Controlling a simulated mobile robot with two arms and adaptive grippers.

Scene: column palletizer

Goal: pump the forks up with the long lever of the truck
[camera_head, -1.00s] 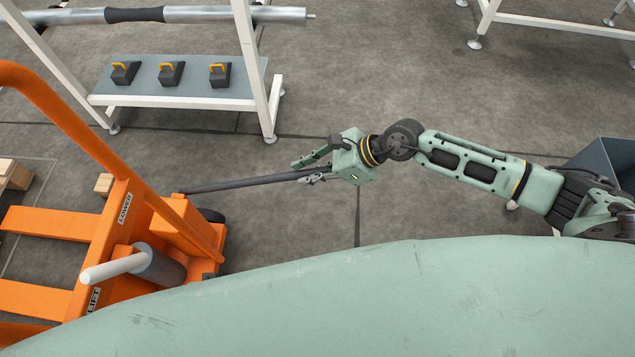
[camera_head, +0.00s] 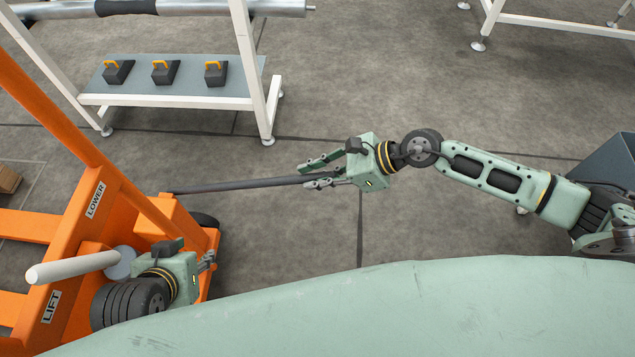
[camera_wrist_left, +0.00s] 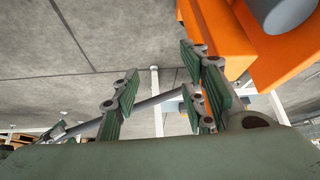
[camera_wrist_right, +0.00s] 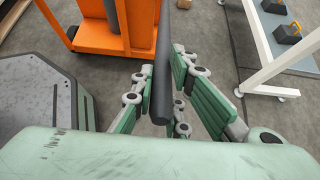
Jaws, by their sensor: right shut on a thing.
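The orange truck (camera_head: 125,190) stands at the left in the head view. Its long dark lever (camera_head: 250,183) sticks out to the right, nearly level. My right gripper (camera_head: 322,173) is shut on the lever's free end; the right wrist view shows the lever (camera_wrist_right: 163,75) between the fingers (camera_wrist_right: 160,95). A short white handle (camera_head: 75,267) sits between the LOWER (camera_head: 96,200) and LIFT (camera_head: 51,306) labels. My left gripper (camera_head: 207,258) is beside the truck body, right of the white handle. Its fingers (camera_wrist_left: 160,90) are apart and empty, with the dark lever (camera_wrist_left: 152,103) seen beyond them.
A white-framed rack (camera_head: 170,100) stands behind, with several black blocks with yellow handles on its shelf and a metal roller (camera_head: 220,12) above. A dark blue bin (camera_head: 610,160) is at the right edge. The floor between rack and lever is clear.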

